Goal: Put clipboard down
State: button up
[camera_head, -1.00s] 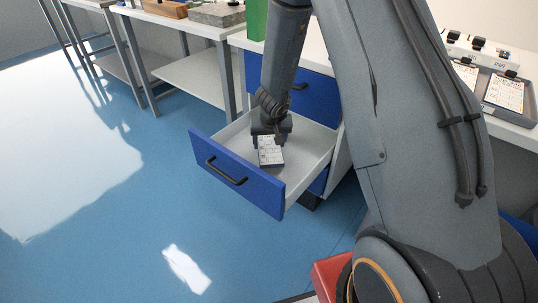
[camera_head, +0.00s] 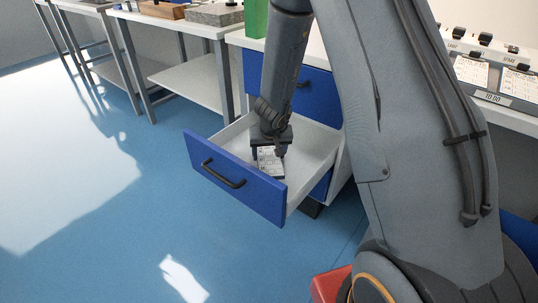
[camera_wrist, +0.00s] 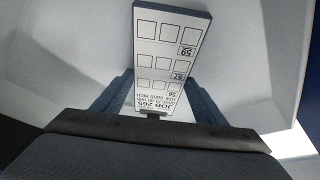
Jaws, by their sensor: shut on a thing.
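The clipboard (camera_head: 270,162) is a small board with a white sheet, printed with boxes and numbers. It is in the open drawer's space, and its clip end is at my gripper (camera_head: 269,146). In the wrist view the clipboard (camera_wrist: 168,62) extends away from my gripper (camera_wrist: 155,112), with "JOB 265" printed near the clip. My gripper is shut on the clip end and points down into the drawer (camera_head: 310,157). The drawer has white inner walls and a blue front. I cannot tell whether the clipboard touches the drawer floor.
The drawer's blue front (camera_head: 235,178) with its black handle stands out over the blue floor. Another blue drawer front (camera_head: 300,85) is above. A bench at right holds more boards (camera_head: 515,84) with clips. A green object (camera_head: 256,18) stands on the bench top.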

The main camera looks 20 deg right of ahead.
jog(key=shift+f, duration=0.2)
jog(key=o, duration=1.2)
jog(key=shift+r, duration=0.2)
